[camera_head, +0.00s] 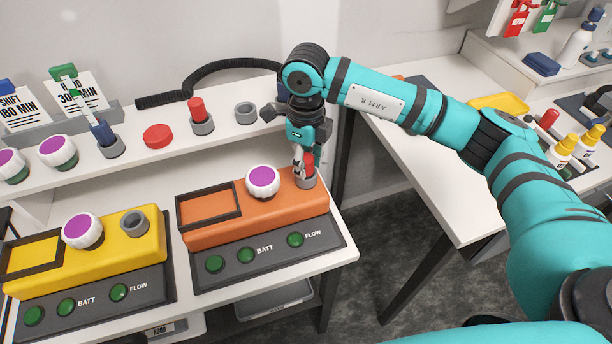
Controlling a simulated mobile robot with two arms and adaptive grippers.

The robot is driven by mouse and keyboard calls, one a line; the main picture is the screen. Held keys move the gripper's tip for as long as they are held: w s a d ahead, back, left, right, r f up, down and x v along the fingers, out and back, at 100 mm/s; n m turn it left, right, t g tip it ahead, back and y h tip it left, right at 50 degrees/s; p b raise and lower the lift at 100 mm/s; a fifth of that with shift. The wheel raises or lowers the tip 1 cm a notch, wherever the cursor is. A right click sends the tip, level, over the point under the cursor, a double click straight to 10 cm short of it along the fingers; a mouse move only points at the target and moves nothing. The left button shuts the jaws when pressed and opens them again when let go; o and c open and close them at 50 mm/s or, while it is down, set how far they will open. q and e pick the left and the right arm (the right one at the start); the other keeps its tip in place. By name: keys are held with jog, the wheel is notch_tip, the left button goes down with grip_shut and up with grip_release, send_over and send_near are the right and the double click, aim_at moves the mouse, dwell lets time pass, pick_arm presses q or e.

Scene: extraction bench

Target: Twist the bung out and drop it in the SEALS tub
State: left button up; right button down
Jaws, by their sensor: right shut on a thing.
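A red bung (309,164) is at the right end of the orange unit (262,221), directly over a grey port ring (307,182). My right gripper (303,168) points down and is shut on the bung. The fingers hide part of it, and I cannot tell whether it is still seated in the ring. No tub with a readable SEALS label is in view. My left gripper is not in view.
A yellow unit (95,250) with an empty grey port stands left of the orange one. The shelf behind holds another red plug (197,108), a red disc (158,136) and a grey ring (246,112). A grey bin (275,298) is under the bench.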

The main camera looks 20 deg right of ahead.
jog(key=n+b, duration=0.2)
jog(key=n, duration=0.1)
jog(key=n+b, duration=0.2)
jog(key=n, duration=0.2)
jog(key=n+b, duration=0.2)
jog(key=n, duration=0.2)
jog(key=shift+f, duration=0.25)
jog(key=shift+n+b, duration=0.6)
jog(key=shift+n, duration=0.2)
jog(key=c, duration=1.3)
grip_release()
jog(key=shift+r, duration=0.3)
jog(key=o, duration=0.4)
